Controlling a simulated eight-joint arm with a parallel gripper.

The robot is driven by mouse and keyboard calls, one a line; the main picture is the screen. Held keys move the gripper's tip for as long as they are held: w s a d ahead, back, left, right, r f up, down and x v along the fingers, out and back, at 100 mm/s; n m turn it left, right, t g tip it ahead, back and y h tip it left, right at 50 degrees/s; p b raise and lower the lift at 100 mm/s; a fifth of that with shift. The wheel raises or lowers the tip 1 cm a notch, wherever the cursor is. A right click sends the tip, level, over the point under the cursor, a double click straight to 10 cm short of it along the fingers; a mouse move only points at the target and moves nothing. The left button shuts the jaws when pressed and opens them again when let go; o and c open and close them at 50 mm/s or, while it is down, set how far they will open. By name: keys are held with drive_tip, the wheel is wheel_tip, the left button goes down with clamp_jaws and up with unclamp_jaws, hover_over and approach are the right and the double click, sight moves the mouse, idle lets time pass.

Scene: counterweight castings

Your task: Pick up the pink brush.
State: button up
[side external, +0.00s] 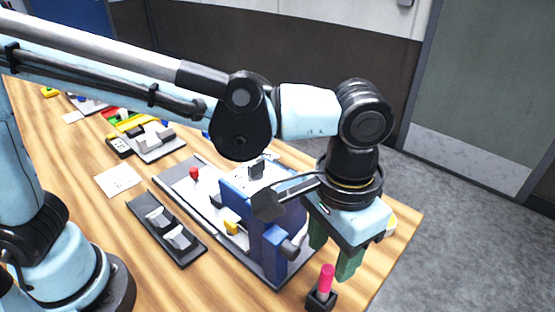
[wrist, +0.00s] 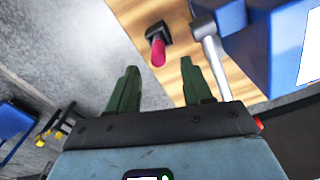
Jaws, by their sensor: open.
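The pink brush (side external: 326,279) stands upright in a small black holder (side external: 321,300) near the front right edge of the wooden table. My gripper (side external: 333,262) is open, with two green fingers pointing down, above and close to the brush. In the wrist view the pink brush (wrist: 158,52) and its black holder (wrist: 157,32) show beyond the fingertips, roughly between the two fingers of my gripper (wrist: 161,78). Nothing is between the fingers.
A blue vise-like fixture (side external: 265,215) on a grey base stands left of my gripper. A black tray (side external: 168,230) with grey castings and a paper (side external: 119,180) lie farther left. The table edge (side external: 385,270) is close on the right.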

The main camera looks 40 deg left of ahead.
sight(325, 283)
drive_tip(key=shift+s+f, duration=0.1)
drive_tip(key=shift+f, duration=4.1)
drive_tip(key=shift+c, duration=0.5)
clamp_jaws()
